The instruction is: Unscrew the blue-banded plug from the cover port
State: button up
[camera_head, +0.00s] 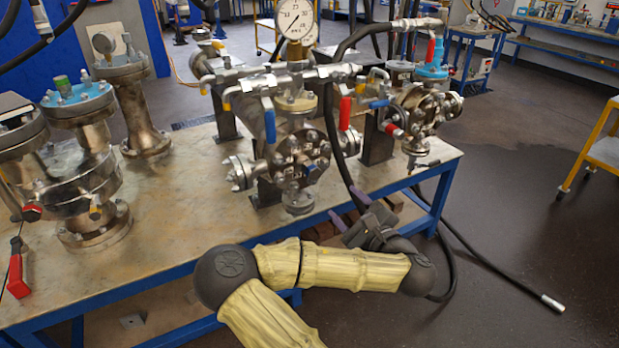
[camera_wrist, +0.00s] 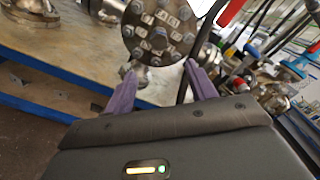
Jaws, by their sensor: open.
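The round bolted cover (camera_head: 297,158) is on the front of the middle vessel, facing the table's front edge. A small plug with a blue band (camera_head: 311,168) sticks out of the lower right part of this cover. In the wrist view the cover (camera_wrist: 158,30) is at the top, with several bolt heads; I cannot clearly tell the plug from them there. My gripper (camera_head: 347,208) is in front of and below the cover, near the table's front edge. Its two purple fingers (camera_wrist: 154,85) are apart with nothing between them, and the cover is beyond the tips.
A red-handled valve (camera_head: 346,113) and a blue-handled valve (camera_head: 269,125) stand close to the cover. A black hose (camera_head: 333,125) hangs at its right. Larger flanged vessels (camera_head: 78,155) stand at the left. The tabletop (camera_head: 195,205) left of the cover is mostly clear.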

jog(key=shift+b+v, duration=1.1)
jog(key=shift+v, duration=0.1)
jog(key=shift+c, duration=0.4)
